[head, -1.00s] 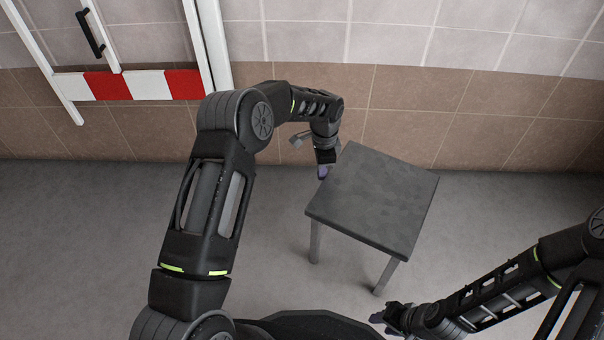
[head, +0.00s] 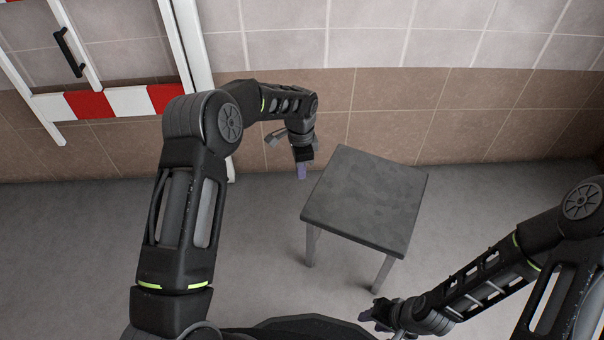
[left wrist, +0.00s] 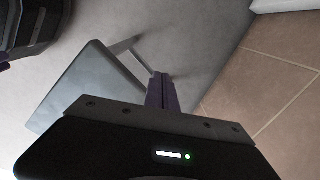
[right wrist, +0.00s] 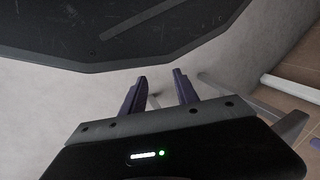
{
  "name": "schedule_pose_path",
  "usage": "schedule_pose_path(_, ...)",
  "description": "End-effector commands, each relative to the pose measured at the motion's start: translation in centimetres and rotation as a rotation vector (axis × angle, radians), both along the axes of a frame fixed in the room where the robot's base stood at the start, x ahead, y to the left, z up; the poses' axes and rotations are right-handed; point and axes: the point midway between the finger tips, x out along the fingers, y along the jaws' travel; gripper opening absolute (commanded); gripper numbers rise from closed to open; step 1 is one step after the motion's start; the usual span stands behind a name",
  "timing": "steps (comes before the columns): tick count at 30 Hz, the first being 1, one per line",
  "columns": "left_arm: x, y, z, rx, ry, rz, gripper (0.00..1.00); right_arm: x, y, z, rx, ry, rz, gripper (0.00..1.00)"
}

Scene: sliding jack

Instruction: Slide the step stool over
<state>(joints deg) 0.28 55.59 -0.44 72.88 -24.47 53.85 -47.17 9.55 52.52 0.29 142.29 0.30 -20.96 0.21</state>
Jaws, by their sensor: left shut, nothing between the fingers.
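The grey step stool (head: 367,200) stands upright on the floor near the wall, with a square top and legs visible at its front. My left gripper (head: 302,172) is shut and empty, just left of the stool's top with a small gap between in the head view. In the left wrist view its closed fingers (left wrist: 161,92) point down beside the stool (left wrist: 85,88).
A tiled wall (head: 440,115) runs behind the stool. A white frame with a red-and-white bar (head: 115,101) and a black handle (head: 69,52) is at the upper left. Grey floor (head: 70,250) is clear left of the stool and to its right (head: 480,200).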

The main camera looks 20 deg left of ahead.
Motion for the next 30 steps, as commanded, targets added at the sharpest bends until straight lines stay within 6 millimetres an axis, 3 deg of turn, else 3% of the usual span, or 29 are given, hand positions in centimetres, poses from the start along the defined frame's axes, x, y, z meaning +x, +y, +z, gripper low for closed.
schedule_pose_path(1, 0.0, 0.0, 1.6, 0.000, -0.001, 0.000, 0.00, -0.1, 0.0, 0.8, 0.001, 0.003, 0.001, 0.36)
schedule_pose_path(3, 0.0, 0.0, 3.0, 0.000, 0.000, 0.000, 0.00, -0.2, 0.1, 1.2, 0.002, 0.005, 0.004, 0.36)
schedule_pose_path(10, 0.0, 0.1, 5.8, 0.000, 0.001, 0.000, 0.00, -0.5, 0.4, 1.9, 0.006, 0.008, 0.010, 0.36)
schedule_pose_path(20, -0.1, 0.1, 6.1, 0.001, 0.002, 0.001, 0.00, -0.5, 0.4, 1.9, 0.007, 0.010, 0.012, 0.36)
schedule_pose_path(26, -0.1, 0.1, 6.1, 0.001, 0.002, 0.001, 0.00, -0.5, 0.4, 1.9, 0.006, 0.009, 0.013, 0.21)
schedule_pose_path(30, -0.6, -0.4, 5.6, -0.013, 0.005, 0.018, 0.00, -1.6, 1.1, 2.0, 0.011, 0.022, 0.111, 0.09)
